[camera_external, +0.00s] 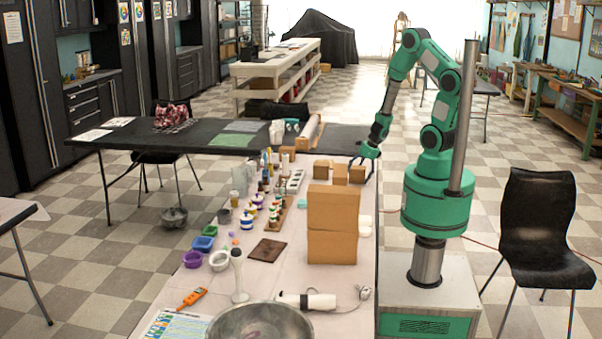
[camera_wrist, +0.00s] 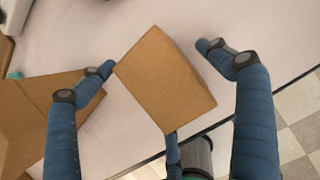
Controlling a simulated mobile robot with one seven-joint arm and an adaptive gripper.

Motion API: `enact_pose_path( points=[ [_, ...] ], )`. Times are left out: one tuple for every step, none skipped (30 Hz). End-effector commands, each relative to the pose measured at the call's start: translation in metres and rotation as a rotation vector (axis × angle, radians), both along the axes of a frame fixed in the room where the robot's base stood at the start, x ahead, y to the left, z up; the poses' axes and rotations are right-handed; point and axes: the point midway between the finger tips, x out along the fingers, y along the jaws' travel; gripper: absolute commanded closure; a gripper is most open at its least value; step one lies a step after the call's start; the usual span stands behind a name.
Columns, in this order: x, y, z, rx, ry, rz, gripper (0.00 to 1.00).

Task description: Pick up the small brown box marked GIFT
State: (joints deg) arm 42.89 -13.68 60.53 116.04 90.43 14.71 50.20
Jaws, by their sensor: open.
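A small brown box (camera_wrist: 165,78) lies in the wrist view between the fingers of my gripper (camera_wrist: 155,60). Its visible top is plain, and I cannot read a GIFT mark on it. The left fingertip is close to its left corner, and the right finger stands apart from its right side. A third finger shows below the box's lower edge. In the external view my gripper (camera_external: 367,155) is at the far right part of the table, over the rightmost small brown box (camera_external: 357,175). My gripper is open and holds nothing.
Other small brown boxes (camera_external: 321,170) stand to the left, and brown cardboard (camera_wrist: 35,115) shows at left in the wrist view. Two larger stacked boxes (camera_external: 332,225) stand nearer the camera. Paint bottles (camera_external: 250,215) and bowls crowd the left. The table's right edge is close.

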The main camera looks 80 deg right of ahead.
Motion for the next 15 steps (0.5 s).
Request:
enact_pose_path(
  points=[
    [0.0000,0.0000,0.0003,0.000,0.000,0.000,0.09],
    [-0.0001,0.0000,0.0004,0.000,0.000,0.000,0.09],
    [-0.0001,0.0000,0.0004,0.000,0.000,0.000,0.09],
    [-0.0002,0.0000,0.0004,0.000,0.000,0.000,0.09],
    [-0.0001,0.0000,0.0004,0.000,0.000,0.000,0.09],
    [-0.0002,0.0000,0.0004,0.000,0.000,0.000,0.09],
    [-0.0002,0.0000,0.0004,0.000,0.000,0.000,0.09],
    [-0.0002,0.0000,0.0004,0.000,0.000,0.000,0.09],
    [-0.0002,0.0000,0.0004,0.000,0.000,0.000,0.09],
    [-0.0002,0.0000,0.0004,0.000,0.000,0.000,0.09],
    [-0.0002,0.0000,0.0004,0.000,0.000,0.000,0.09],
    [-0.0002,0.0000,0.0004,0.000,0.000,0.000,0.13],
    [-0.0002,0.0000,0.0004,0.000,0.000,0.000,0.19],
    [-0.0002,0.0000,0.0004,0.000,0.000,0.000,0.25],
    [-0.0002,0.0000,0.0004,0.000,0.000,0.000,0.33]
  ],
)
